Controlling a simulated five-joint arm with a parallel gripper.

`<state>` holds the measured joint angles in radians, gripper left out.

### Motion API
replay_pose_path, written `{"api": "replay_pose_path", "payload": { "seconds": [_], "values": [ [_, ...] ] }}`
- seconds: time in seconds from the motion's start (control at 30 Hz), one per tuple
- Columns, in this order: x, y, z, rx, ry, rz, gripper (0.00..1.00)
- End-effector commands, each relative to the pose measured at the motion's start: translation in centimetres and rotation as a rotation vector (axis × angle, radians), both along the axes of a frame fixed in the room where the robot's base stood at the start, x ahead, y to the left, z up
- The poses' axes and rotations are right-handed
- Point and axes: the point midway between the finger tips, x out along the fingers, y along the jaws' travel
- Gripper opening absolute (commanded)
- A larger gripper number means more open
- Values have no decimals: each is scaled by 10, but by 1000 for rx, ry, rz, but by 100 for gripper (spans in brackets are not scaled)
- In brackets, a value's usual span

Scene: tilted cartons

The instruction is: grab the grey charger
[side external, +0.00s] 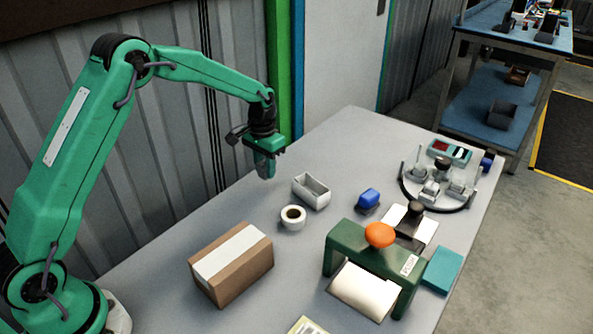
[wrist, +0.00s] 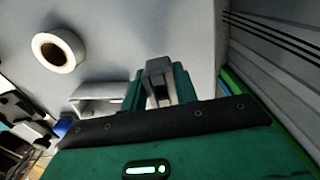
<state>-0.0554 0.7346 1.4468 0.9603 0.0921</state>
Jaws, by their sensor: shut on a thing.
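My gripper (side external: 265,168) is raised above the far left part of the table in the side view. In the wrist view its green fingers (wrist: 160,88) are closed on the two sides of a small grey block, which looks like the grey charger (wrist: 158,68). The fingers cover part of it. In the side view the charger is small and hard to tell apart from the fingertips. It is held clear of the tabletop.
An open white box (side external: 318,199) and a tape roll (side external: 292,223) stand below and right of my gripper. A brown carton (side external: 236,277) lies nearer, a green press (side external: 345,247) with an orange knob to the right. A corrugated wall (side external: 185,125) rises behind.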

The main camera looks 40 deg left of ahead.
Motion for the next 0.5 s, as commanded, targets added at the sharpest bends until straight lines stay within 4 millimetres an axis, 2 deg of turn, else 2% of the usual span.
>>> {"api": "replay_pose_path", "payload": {
  "seconds": [0.07,0.5],
  "values": [
    [1,0,14,0,-4,0,6],
    [-36,-69,58,0,-1,-4,6]
  ]
}}
